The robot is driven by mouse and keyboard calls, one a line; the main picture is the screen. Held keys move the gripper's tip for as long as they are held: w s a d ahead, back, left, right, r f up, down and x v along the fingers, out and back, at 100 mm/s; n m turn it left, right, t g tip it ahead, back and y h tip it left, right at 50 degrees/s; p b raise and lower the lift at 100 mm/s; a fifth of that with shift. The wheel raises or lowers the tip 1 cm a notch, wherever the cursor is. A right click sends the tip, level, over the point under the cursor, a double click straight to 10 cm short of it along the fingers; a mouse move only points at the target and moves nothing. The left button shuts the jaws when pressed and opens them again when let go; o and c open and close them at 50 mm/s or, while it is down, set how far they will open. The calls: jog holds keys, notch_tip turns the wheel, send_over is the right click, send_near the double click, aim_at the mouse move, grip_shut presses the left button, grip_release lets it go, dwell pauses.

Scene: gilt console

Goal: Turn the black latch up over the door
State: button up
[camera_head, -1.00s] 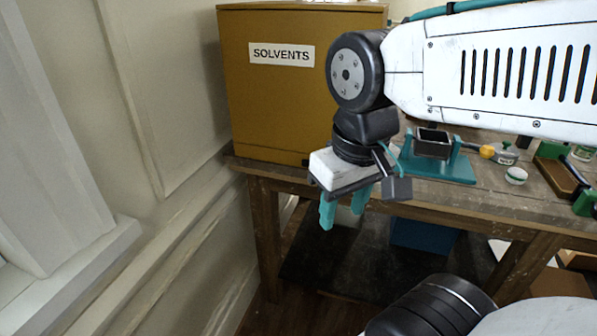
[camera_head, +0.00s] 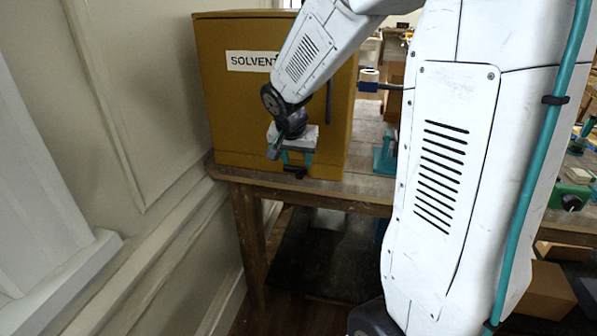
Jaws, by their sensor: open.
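The mustard-yellow cabinet (camera_head: 235,115) with a SOLVENTS label stands on the wooden bench; its door is shut. The black latch (camera_head: 296,172) shows as a small dark piece at the foot of the cabinet front, partly hidden by my gripper. My gripper (camera_head: 297,161) is open, pointing down close in front of the lower door, with its teal fingers just above the latch. I cannot tell whether they touch it. A black vertical handle (camera_head: 329,102) is on the door's right side.
The bench (camera_head: 350,191) has a teal stand (camera_head: 385,153) just right of the cabinet. A panelled wall (camera_head: 110,130) runs close on the left. My own arm hides much of the bench's right side.

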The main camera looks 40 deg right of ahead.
aim_at(299, 173)
jog(key=x, duration=0.5)
jog(key=shift+d+f, duration=0.1)
jog(key=shift+f, duration=0.25)
grip_shut()
